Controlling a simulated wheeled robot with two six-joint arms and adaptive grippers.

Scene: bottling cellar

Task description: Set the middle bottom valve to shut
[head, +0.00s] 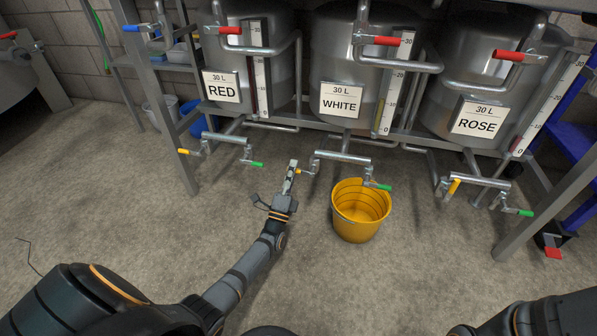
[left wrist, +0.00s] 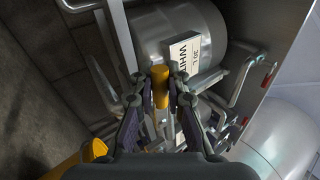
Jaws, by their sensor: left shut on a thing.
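Under the middle tank, labelled WHITE (head: 340,101), runs a pipe with a yellow-handled valve (head: 299,171) at its left end and a green-handled valve (head: 378,186) at its right end. My left gripper (head: 292,168) reaches up from below to the yellow handle. In the left wrist view, the yellow handle (left wrist: 160,84) stands between the fingers of my left gripper (left wrist: 160,92), which are shut on it. In the head view the fingers hide part of the handle. My right gripper is out of view.
A yellow bucket (head: 360,211) stands on the floor right of my left gripper, below the green-handled valve. The RED tank (head: 222,86) and ROSE tank (head: 478,118) have similar valves on either side. A rack leg (head: 183,150) stands at the left.

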